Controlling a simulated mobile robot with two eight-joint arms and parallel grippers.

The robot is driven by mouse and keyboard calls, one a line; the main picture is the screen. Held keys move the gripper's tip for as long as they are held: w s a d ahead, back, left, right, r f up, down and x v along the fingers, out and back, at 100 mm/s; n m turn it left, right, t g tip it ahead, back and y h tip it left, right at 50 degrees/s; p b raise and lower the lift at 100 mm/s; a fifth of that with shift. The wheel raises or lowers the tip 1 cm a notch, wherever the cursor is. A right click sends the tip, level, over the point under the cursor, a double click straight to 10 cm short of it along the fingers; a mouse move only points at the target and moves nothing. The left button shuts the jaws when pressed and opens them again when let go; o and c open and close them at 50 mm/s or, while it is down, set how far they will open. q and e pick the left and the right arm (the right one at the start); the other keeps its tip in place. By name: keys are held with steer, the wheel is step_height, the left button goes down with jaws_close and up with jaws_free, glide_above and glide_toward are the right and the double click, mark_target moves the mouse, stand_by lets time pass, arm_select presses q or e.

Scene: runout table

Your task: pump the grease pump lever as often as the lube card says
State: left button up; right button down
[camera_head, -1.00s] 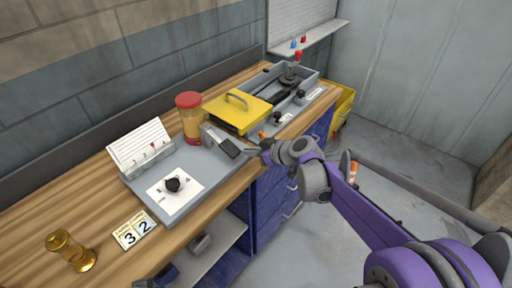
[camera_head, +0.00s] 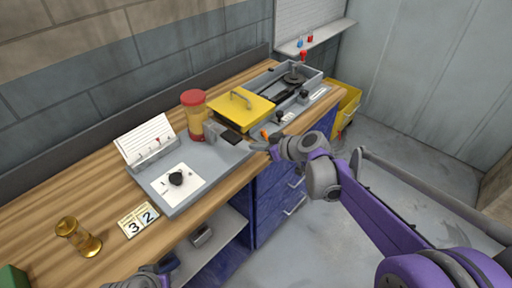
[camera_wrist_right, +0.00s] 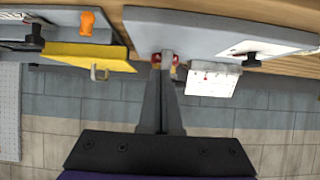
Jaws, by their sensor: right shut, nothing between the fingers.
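The grease pump (camera_head: 194,118), an amber cylinder with a red cap, stands at the back of a grey base plate. Its lever (camera_head: 230,138), with a dark grip, points toward the bench front. A white lined card (camera_head: 146,140), seemingly the lube card, leans on the plate; its writing is unreadable.
A black knob (camera_head: 176,179) sits on a white dial sheet. Tiles reading 3 and 2 (camera_head: 138,220) and a brass hourglass (camera_head: 78,238) stand front left. A yellow lidded box (camera_head: 240,106), an orange knob (camera_head: 265,133) and a grey tray (camera_head: 315,82) are near the right arm.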

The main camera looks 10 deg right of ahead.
steer(key=f+v, duration=0.1)
steer(key=v, duration=0.6)
steer(key=shift+s+d, duration=0.4)
steer(key=shift+s, duration=0.25)
steer(key=shift+f, duration=0.1)
